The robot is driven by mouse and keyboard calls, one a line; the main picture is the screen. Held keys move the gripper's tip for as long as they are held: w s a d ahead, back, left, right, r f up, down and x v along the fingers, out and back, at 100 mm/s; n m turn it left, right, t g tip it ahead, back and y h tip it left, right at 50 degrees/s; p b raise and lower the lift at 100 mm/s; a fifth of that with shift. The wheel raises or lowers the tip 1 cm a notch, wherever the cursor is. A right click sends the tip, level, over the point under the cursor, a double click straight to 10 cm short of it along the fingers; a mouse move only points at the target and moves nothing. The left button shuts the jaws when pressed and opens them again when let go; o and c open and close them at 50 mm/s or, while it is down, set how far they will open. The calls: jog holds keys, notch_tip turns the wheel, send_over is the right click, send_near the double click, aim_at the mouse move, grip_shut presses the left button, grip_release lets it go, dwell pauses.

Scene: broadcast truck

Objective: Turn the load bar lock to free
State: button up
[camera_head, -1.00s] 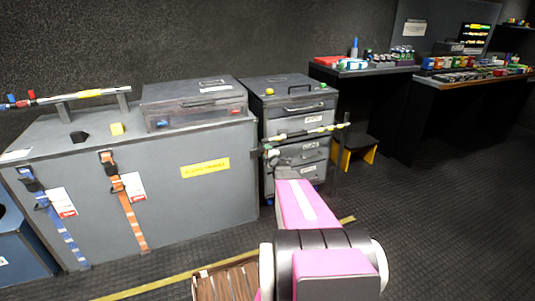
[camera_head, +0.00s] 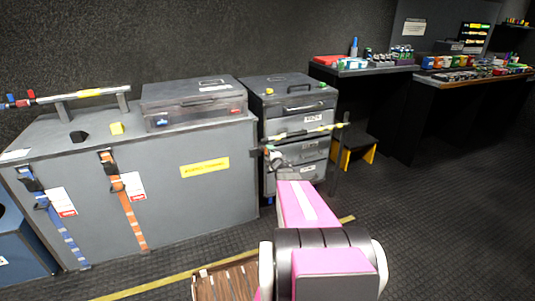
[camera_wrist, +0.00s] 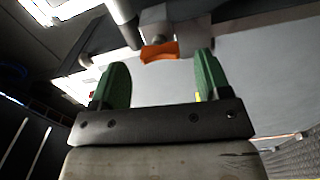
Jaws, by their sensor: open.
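The load bar (camera_head: 308,132), a thin bar with yellow bands, spans the front of the grey drawer case in the head view. In the wrist view an orange lock lever (camera_wrist: 159,52) sits under a grey bar fitting, a little beyond the gap between my green fingertips. My gripper (camera_wrist: 160,78) is open, with one finger to each side of the lever's line. I see no contact with it. In the head view my gripper (camera_head: 273,156) is small, just below the bar's left end, and the lever cannot be made out there.
A large grey case (camera_head: 205,150) with blue and orange straps stands at the left. The grey drawer case (camera_head: 290,95) is behind the bar. A black stool (camera_head: 358,142) with yellow feet is at its right. Dark floor (camera_head: 440,220) is open at the right.

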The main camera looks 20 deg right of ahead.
jog(key=s, duration=0.8)
jog(key=shift+d, duration=0.1)
